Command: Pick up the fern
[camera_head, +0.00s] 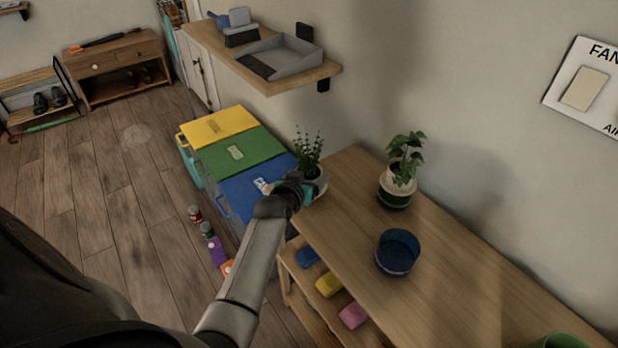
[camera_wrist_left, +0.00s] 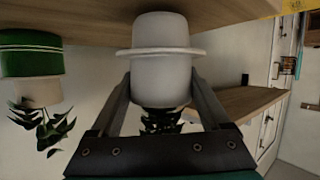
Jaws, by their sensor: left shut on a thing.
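The fern (camera_head: 309,150), a plant with thin upright green stems in a white pot, is at the far left end of the wooden table. My left gripper (camera_head: 297,188) is shut on its pot, partly hiding it. In the left wrist view, which looks upside down, the two fingers stand either side of the white pot (camera_wrist_left: 162,78), below its rim-like ring, with dark leaves beyond. The pot is upright; I cannot tell whether its base touches the tabletop. My right gripper is not in view.
A wall shelf (camera_head: 290,82) holds a grey tray (camera_head: 277,57).

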